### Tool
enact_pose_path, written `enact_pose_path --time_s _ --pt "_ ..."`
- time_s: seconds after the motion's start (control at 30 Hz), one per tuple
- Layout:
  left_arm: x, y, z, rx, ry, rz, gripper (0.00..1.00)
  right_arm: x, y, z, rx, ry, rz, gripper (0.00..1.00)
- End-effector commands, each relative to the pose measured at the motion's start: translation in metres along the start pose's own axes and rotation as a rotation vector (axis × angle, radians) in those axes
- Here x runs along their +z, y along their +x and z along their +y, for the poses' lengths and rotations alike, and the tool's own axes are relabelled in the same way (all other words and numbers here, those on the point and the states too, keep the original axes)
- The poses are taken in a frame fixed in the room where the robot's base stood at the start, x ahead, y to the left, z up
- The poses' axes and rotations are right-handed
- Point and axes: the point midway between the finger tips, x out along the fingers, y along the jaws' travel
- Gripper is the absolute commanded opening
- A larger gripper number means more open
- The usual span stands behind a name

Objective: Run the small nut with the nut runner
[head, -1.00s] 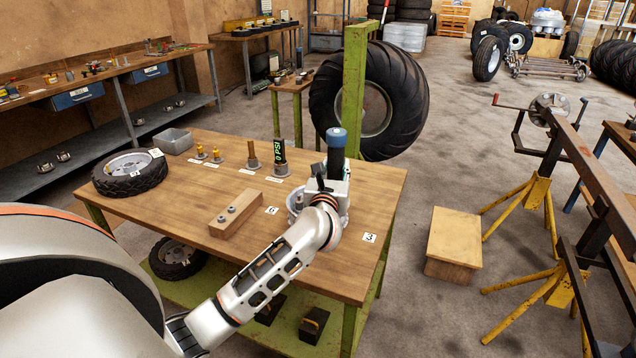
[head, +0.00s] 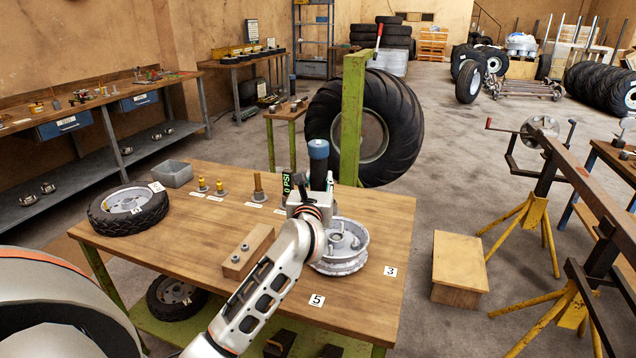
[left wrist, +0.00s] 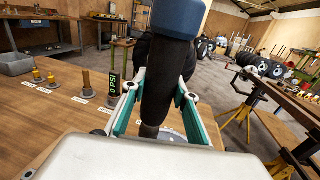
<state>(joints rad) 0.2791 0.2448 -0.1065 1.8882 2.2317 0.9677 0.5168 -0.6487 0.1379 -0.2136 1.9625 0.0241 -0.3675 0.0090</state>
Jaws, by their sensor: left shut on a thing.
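The nut runner, with a blue cap and a black body, stands upright in my left gripper (head: 314,192). Its blue cap (head: 318,149) tops it in the head view. In the left wrist view the black body (left wrist: 160,85) is between the teal fingers of my left gripper (left wrist: 162,95), shut on it. A silver wheel hub (head: 343,258) with studs sits on the table just right of the gripper. A wooden block (head: 240,263) holds two small nut-like pieces (head: 242,249). I cannot tell which piece is the small nut. My right gripper is out of view.
The table (head: 350,305) also bears a small tyre (head: 100,219), a grey tray (head: 172,174), brass-coloured fittings (head: 258,185) and a 0 PSI gauge (head: 287,186). A green post (head: 353,125) and a big tyre (head: 409,140) stand behind.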

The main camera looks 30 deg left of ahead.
Motion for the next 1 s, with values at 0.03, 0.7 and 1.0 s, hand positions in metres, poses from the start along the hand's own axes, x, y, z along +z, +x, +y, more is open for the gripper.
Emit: enact_pose_path --time_s 0.03,0.7,1.0 --pt "0.004 0.000 0.000 0.000 -0.001 -0.006 0.00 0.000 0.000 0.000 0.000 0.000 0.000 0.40" --pt "-0.004 0.000 0.000 0.000 0.001 -0.006 0.00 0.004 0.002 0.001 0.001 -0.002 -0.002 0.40" --pt "-0.028 0.000 0.000 -0.001 0.000 -0.004 0.00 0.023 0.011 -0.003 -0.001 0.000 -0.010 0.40"
